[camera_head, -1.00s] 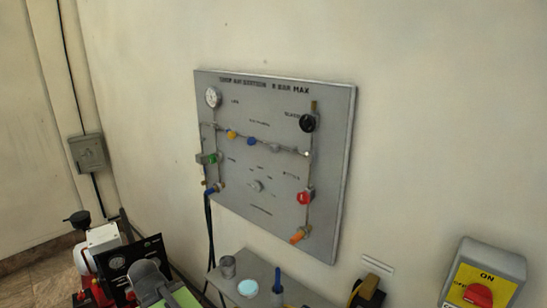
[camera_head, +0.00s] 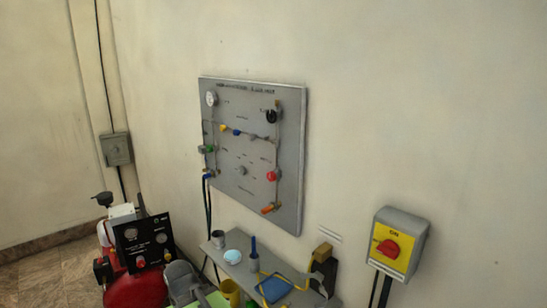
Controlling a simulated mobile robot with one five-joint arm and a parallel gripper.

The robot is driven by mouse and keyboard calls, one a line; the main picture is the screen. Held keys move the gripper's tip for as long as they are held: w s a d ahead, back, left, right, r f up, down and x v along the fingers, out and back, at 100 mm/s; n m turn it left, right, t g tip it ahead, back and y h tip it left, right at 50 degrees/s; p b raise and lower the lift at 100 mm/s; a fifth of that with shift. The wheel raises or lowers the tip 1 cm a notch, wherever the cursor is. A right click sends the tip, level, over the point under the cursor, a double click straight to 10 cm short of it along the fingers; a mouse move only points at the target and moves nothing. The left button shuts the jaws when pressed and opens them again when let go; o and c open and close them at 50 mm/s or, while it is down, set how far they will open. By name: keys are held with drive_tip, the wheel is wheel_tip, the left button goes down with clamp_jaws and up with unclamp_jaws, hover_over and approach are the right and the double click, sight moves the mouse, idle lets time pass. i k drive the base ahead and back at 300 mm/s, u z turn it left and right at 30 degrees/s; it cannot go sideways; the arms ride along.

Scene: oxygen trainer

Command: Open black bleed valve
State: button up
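A grey trainer panel (camera_head: 236,197) hangs on the wall with gauges, pipes and coloured valves. A round black part (camera_head: 272,115) sits at its upper right; I cannot tell whether it is a valve knob or a gauge. Along the middle pipe are a yellow handle (camera_head: 225,128) and a blue handle (camera_head: 237,133). A green valve (camera_head: 208,149) is at the left, a red one (camera_head: 271,176) at the right, and an orange handle (camera_head: 267,209) below it. No valve is clearly identifiable as the black bleed valve. My gripper is not in view.
A grey shelf (camera_head: 238,270) with cups, a blue upright tool and a yellow-framed item stands below the panel. A red compressor (camera_head: 133,290) with a black gauge panel is at the left. A yellow switch box (camera_head: 400,240) is at the right.

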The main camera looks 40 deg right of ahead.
sight(271, 114)
drive_tip(key=u, duration=0.05)
drive_tip(key=k, duration=0.45)
drive_tip(key=z, duration=0.75)
drive_tip(key=i, duration=0.5)
drive_tip(key=k, duration=1.5)
drive_tip(key=z, duration=0.1)
drive_tip(key=i, duration=1.65)
drive_tip(key=u, duration=0.05)
